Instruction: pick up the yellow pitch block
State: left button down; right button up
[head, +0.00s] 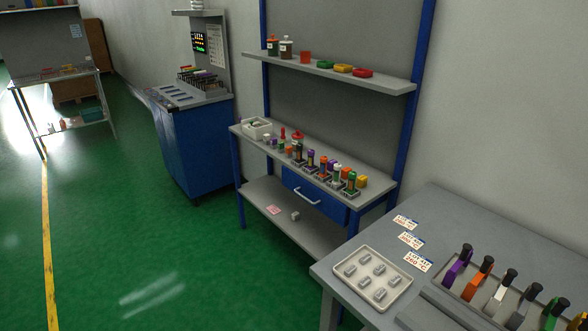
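Several yellow things show in the head view, and I cannot tell for sure which is the pitch block. A low yellow block (343,68) lies on the upper shelf of the blue-framed bench, between a green block (325,64) and a red block (362,72). A small yellow piece (362,181) stands at the right end of the bench top below. Neither of my grippers is in view.
The blue-framed bench (262,131) holds small coloured items and a white bin (257,128). A grey table (450,213) at right front bears a tray (395,283), cards and coloured handles. A blue cabinet (191,145) stands behind. The green floor (130,240) at left is clear.

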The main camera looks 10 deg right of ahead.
aim_at(361, 181)
jog(key=i+j+u, duration=0.3)
jog(key=i, duration=0.2)
jog(key=i+j+u, duration=0.3)
jog(key=i, duration=0.25)
jog(key=i+u, duration=0.25)
jog(key=i, duration=0.25)
jog(key=i+l+z, duration=0.1)
jog(key=i+z, duration=0.5)
jog(key=z, duration=0.2)
jog(key=i+j+z, duration=0.1)
jog(key=i+z, duration=0.3)
jog(key=i+j+z, duration=0.15)
jog(key=z, duration=0.25)
